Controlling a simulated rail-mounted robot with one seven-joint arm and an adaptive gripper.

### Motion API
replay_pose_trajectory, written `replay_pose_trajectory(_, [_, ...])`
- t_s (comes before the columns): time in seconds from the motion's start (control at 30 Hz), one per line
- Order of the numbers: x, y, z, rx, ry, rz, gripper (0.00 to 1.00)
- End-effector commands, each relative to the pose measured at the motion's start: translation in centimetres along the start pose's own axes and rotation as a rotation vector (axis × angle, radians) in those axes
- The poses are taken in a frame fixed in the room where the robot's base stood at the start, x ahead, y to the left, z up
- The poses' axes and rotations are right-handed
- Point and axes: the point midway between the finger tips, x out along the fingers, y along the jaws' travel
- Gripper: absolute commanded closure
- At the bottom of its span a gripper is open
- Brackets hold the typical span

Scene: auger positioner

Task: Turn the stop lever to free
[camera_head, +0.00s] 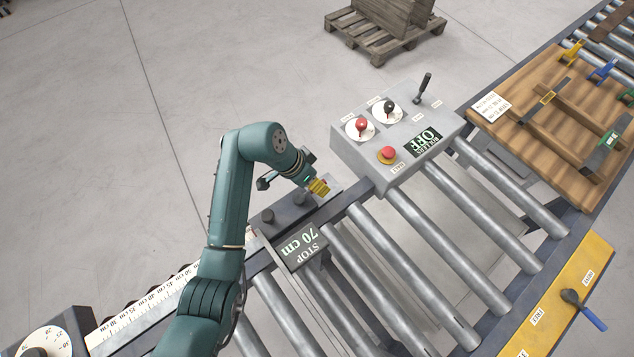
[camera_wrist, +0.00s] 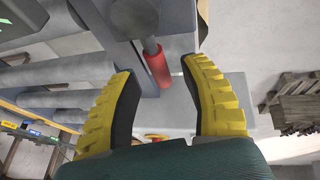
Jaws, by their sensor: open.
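My gripper (camera_head: 319,187) is open, with its yellow fingers pointing down beside the dark stop carriage and its upside-down "STOP 70 cm" display (camera_head: 301,248). In the wrist view, a lever with a red grip (camera_wrist: 157,65) on a grey rod lies between the open fingers (camera_wrist: 165,95), near their tips. I cannot tell whether either finger touches it. In the head view the gripper mostly hides this lever. I cannot read a free mark near it.
A grey control box (camera_head: 395,135) with red and black knobs and a red button stands right of the gripper. A blue-handled lever (camera_head: 585,309) is on a yellow plate at lower right. A wooden board with clamps (camera_head: 560,120) lies on the rollers. Pallet (camera_head: 385,30) behind.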

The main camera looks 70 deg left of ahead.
Motion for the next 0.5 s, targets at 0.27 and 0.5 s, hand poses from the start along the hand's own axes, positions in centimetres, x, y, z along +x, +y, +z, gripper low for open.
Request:
replay_pose_trajectory(0.27, [0.93, -0.01, -0.03, 0.000, 0.001, -0.001, 0.55])
replay_pose_trajectory(0.5, [0.91, -0.01, -0.01, 0.000, 0.001, -0.001, 0.82])
